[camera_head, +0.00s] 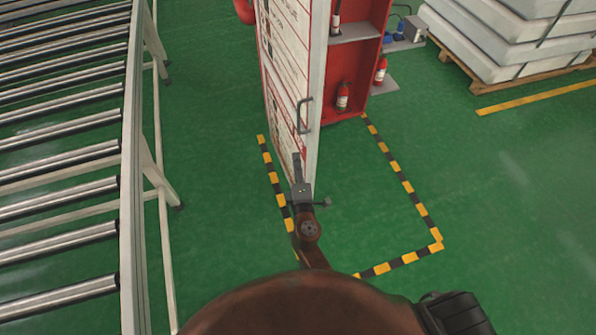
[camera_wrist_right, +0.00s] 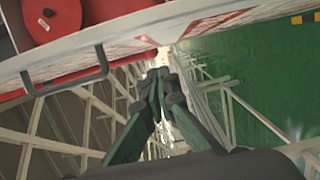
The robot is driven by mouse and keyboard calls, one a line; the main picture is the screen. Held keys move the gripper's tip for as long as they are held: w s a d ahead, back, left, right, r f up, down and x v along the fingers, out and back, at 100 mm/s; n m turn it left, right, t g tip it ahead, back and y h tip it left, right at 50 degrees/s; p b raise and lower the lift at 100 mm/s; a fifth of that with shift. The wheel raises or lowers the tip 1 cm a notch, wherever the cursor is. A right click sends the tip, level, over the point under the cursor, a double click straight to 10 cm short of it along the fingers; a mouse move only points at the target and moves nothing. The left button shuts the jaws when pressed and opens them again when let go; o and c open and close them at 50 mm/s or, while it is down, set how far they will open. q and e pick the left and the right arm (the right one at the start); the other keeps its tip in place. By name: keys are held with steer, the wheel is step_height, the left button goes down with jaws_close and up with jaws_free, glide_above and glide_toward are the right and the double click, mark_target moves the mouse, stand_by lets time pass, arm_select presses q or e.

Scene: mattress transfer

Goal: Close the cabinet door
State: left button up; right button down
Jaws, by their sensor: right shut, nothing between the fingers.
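The red cabinet (camera_head: 362,65) stands at the top middle of the head view, its interior showing. Its white door (camera_head: 285,75) is swung open toward me, with printed red-and-white panels and a dark handle (camera_head: 304,115). My right gripper (camera_head: 297,160) is shut and empty, beside the door's lower part near its free edge. I cannot tell whether it touches the door. In the right wrist view the gripper's fingertips (camera_wrist_right: 160,78) meet just below the door (camera_wrist_right: 130,53), and the handle (camera_wrist_right: 68,80) lies to their left. My left gripper is not in view.
A roller conveyor (camera_head: 65,150) runs along the left. Fire extinguishers (camera_head: 343,97) stand in and beside the cabinet. Yellow-black floor tape (camera_head: 405,188) outlines an area before it. White slabs (camera_head: 510,40) lie on a pallet at top right. Green floor (camera_head: 500,200) is clear at right.

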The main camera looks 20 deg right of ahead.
steer(key=shift+w+d+p, duration=0.15)
steer(key=shift+w+d, duration=0.2)
steer(key=shift+d, duration=0.35)
steer(key=shift+w+d+p, duration=0.1)
steer(key=shift+w+d, duration=0.25)
steer(key=shift+d, duration=0.4)
steer(key=shift+w+d+p, duration=0.15)
steer(key=shift+w+d, duration=0.2)
steer(key=shift+d, duration=0.35)
